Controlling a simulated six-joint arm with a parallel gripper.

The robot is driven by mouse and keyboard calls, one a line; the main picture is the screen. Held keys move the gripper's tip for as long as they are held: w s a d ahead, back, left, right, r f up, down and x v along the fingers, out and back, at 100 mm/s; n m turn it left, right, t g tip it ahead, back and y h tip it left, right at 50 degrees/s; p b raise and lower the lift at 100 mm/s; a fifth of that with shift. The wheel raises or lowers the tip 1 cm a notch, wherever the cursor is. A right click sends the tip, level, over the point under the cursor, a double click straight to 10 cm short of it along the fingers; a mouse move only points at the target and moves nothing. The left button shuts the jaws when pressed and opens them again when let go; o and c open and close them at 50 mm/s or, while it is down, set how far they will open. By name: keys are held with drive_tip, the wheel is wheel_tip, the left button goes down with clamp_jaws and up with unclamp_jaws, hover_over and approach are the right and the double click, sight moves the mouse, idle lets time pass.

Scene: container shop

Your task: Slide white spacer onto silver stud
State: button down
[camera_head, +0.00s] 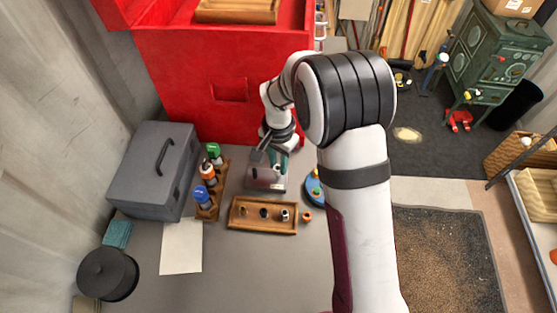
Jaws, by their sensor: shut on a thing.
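My gripper (274,160) is small in the view, pointing down over a grey and dark maroon block (262,180) on the grey bench. It is shut on a small piece, and a pale spot at the fingertips looks like the white spacer (277,168). The fingers and wrist hide most of it. I cannot make out the silver stud clearly, nor whether the spacer touches it.
A wooden tray (262,230) with several small parts lies in front of the block. A bottle rack (208,212), grey toolbox (152,170) and paper sheet (181,247) stand left. A blue round item (312,188) is right. The red cabinet (215,65) rises behind.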

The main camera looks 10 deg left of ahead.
drive_tip(key=shift+f, duration=1.1)
drive_tip(key=c, duration=0.7)
unclamp_jaws()
drive_tip(key=shift+o, duration=0.2)
wheel_tip(320, 180, up, 7)
idle(0.5)
